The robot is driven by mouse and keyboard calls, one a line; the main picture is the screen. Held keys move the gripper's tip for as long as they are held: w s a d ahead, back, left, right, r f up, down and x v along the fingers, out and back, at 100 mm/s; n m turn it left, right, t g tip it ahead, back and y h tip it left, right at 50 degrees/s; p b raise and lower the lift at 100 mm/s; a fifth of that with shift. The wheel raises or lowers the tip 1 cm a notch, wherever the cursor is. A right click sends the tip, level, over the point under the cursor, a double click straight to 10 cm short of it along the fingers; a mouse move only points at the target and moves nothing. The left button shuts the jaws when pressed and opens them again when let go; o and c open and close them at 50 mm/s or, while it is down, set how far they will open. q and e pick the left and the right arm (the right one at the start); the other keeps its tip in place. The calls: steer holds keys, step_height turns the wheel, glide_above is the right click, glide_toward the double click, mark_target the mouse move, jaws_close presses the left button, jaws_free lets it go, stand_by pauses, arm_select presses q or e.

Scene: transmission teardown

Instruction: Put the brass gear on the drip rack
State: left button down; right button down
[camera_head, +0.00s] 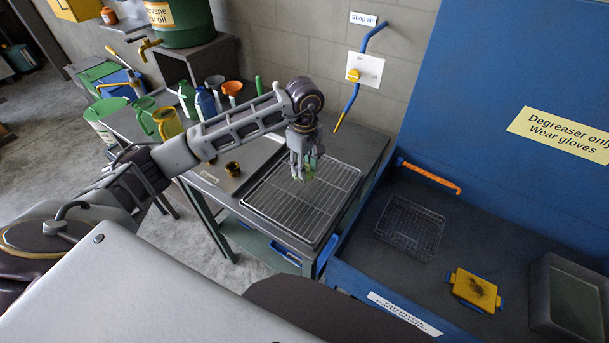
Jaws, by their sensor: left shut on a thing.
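The drip rack (285,207) is a wire grid in a shallow tray on the dark bench, in the middle of the head view. My left gripper (304,174) points down over the back part of the rack. It is shut on a small yellow-green thing (313,163), mostly hidden by the fingers; I cannot tell for sure whether this is the brass gear. Whether it touches the wires is also unclear. A small brown-brass ring-shaped part (232,169) sits on the bench left of the rack. My right gripper is not in view.
Funnels, bottles and jugs (167,124) crowd the bench's left end. A blue air hose (352,98) hangs on the wall behind. Most of the rack is bare.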

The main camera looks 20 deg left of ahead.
arm_select(q)
steer(key=shift+f, duration=0.6)
steer(key=shift+f+p, duration=0.4)
steer(key=shift+f, duration=1.45)
steer(key=shift+f, duration=0.15)
steer(key=c, duration=1)
jaws_free()
